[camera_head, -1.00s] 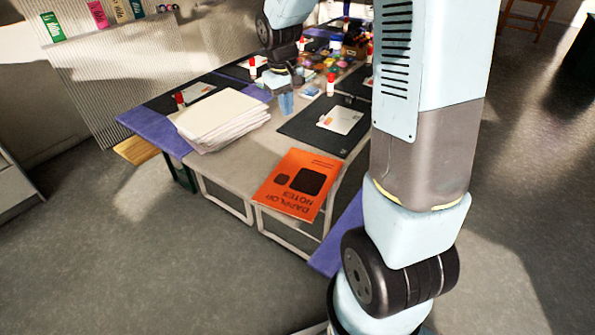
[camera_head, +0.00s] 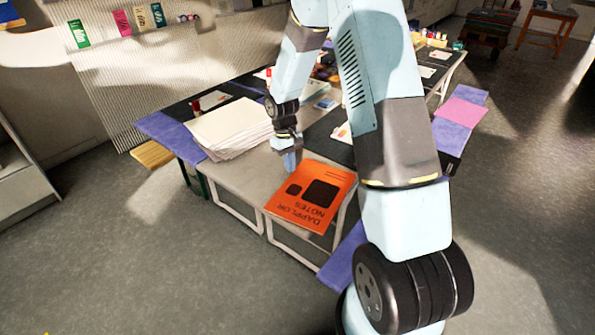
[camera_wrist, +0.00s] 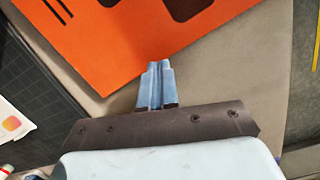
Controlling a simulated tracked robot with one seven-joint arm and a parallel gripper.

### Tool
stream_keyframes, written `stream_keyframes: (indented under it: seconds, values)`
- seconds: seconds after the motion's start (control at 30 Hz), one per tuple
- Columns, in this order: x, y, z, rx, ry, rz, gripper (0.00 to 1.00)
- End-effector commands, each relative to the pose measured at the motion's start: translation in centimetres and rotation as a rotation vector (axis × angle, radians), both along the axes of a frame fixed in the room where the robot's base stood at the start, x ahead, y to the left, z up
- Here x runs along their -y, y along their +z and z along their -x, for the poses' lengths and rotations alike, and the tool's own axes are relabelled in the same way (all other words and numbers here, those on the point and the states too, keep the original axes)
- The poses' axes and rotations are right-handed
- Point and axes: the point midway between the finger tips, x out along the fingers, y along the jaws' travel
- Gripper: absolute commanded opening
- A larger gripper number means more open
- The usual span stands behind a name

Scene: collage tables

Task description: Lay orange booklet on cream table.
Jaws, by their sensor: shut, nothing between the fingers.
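The orange booklet (camera_head: 310,196) lies flat on the near end of the cream table (camera_head: 236,183), its dark shapes and title facing up. It also shows in the wrist view (camera_wrist: 110,45), across the top left. My gripper (camera_head: 289,160) is shut and empty, just beyond the booklet's far left edge in the head view. In the wrist view its light blue fingertips (camera_wrist: 157,66) are together, close to the booklet's edge over the cream tabletop. I cannot tell the height of the fingertips above the table.
A stack of white paper (camera_head: 228,128) stands left of my gripper. A black cutting mat (camera_head: 324,137) lies behind the booklet, partly hidden by my arm. Purple sheets (camera_head: 343,258) show along the table's sides. Grey floor is open in front.

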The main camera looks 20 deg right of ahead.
Motion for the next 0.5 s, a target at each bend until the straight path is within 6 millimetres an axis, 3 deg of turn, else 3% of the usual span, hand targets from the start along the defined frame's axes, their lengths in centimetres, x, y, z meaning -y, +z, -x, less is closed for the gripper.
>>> stream_keyframes:
  seconds: [0.5]
  values:
    - [3.4,0.1,8.2,0.000,-0.001,0.000,0.00]
